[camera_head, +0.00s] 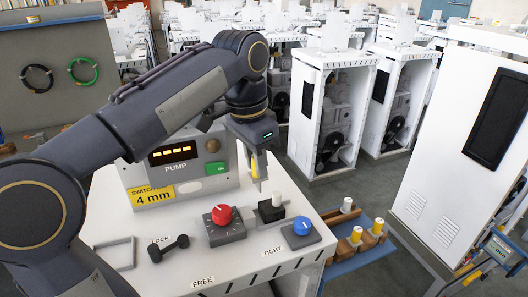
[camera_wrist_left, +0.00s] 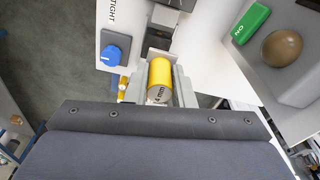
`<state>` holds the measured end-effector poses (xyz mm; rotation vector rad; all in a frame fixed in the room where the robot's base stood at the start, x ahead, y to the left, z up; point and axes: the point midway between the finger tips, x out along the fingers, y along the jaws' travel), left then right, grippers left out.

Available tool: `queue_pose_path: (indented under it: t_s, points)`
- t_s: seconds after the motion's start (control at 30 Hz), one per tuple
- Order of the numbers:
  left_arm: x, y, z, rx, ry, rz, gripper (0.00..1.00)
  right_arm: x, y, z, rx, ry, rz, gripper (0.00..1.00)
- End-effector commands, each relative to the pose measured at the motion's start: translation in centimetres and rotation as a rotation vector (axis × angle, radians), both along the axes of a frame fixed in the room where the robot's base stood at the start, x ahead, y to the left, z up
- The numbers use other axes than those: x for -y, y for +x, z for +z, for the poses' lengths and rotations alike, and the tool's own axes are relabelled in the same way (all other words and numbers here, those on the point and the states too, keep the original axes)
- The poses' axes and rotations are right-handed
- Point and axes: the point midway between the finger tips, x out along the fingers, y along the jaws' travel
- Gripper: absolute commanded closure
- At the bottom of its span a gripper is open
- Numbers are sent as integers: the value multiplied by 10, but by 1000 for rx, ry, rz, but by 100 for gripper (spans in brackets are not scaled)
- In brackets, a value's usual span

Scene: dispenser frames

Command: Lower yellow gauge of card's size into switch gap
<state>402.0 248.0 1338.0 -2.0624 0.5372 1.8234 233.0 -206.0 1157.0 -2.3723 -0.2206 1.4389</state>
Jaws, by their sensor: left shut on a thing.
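My left gripper (camera_head: 259,180) is shut on the yellow gauge (camera_head: 254,164), pointing down above the back of the white bench. The yellow card (camera_head: 153,195) reads "SWITCH 4 mm". The black and grey block (camera_head: 271,209) stands below and slightly right of the gripper, between the red knob (camera_head: 221,214) and the blue knob (camera_head: 302,226). The gauge looks apart from the block. I cannot make out the switch gap clearly. My right gripper is not in view.
A black lever (camera_head: 169,249) lies by the "LOCK" and "FREE" labels. The pump panel (camera_head: 215,150) rises behind the bench. A blue tray (camera_head: 345,272) with several gauges in wooden holders is at the right. White cabinets (camera_head: 332,110) stand beyond.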

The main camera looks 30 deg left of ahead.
Motion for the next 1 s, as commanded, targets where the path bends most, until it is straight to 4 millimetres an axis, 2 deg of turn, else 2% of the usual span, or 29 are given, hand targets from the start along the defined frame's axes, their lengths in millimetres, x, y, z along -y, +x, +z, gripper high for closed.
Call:
queue_pose_path:
  t_s: [0.37,1.0]
  points:
    - [-1,-3,0,1,0,-1,100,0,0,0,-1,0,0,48]
    - [-1,-3,-51,1,-1,-2,100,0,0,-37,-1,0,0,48]
